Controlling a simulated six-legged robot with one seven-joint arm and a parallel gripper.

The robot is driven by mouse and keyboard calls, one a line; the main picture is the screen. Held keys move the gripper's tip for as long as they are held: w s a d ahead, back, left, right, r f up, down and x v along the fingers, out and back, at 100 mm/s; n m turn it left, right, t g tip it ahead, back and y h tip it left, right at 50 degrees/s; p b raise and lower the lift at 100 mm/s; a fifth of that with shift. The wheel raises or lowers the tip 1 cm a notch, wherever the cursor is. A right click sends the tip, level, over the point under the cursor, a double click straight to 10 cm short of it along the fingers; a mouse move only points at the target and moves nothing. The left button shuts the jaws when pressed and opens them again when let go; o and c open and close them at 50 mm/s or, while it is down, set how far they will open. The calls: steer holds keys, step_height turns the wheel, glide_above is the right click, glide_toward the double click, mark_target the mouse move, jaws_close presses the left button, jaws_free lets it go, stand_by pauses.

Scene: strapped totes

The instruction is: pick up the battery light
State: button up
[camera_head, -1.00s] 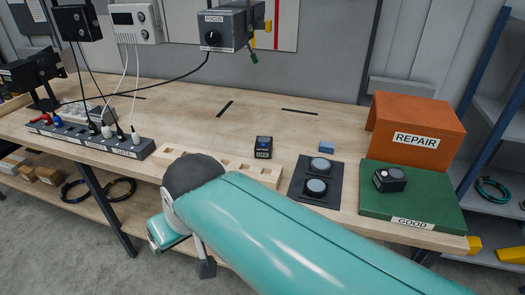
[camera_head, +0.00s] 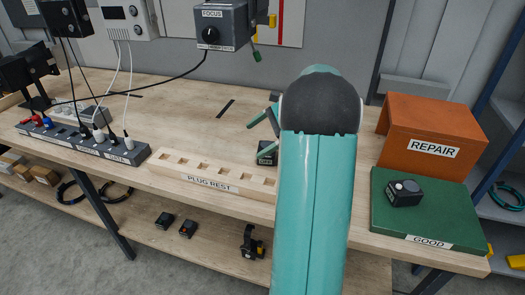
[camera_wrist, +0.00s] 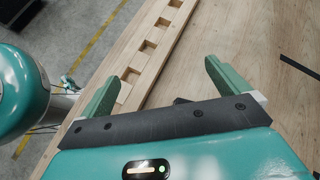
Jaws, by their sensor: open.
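A small black box-shaped device (camera_head: 267,153) with a pale label stands on the bench, partly hidden by my arm. A similar black device with a round grey top (camera_head: 404,192) sits on the green GOOD board (camera_head: 425,229). I cannot tell from the labels which is the battery light. My gripper (camera_head: 264,123) is open and empty, above the bench close to the first device. In the wrist view its green fingers (camera_wrist: 165,82) are spread wide over bare wood. A small dark shape (camera_wrist: 182,100) shows just past the gripper's black bar, mostly hidden.
The wooden PLUG REST rail (camera_head: 213,182) lies along the front edge. An orange REPAIR bin (camera_head: 428,130) stands behind the green board. A socket strip (camera_head: 84,143) with cables is at left, and a FOCUS box (camera_head: 222,27) hangs above.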

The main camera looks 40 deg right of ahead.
steer(key=s+d+f+m+t, duration=0.1)
steer(key=d+f+m, duration=0.1)
steer(key=d, duration=0.2)
steer(key=s+d+f+m+t, duration=0.1)
steer(key=s+d+f, duration=0.1)
steer(key=d, duration=0.3)
steer(key=s+d+f+m+t, duration=0.1)
steer(key=d+f+m, duration=0.1)
steer(key=d, duration=0.3)
steer(key=shift+s+d+f+m+t+y, duration=0.15)
steer(key=shift+f+m+t+y, duration=0.15)
steer(key=shift+f, duration=0.35)
steer(key=x, duration=1.3)
steer(key=shift+a, duration=0.35)
steer(key=c, duration=1.3)
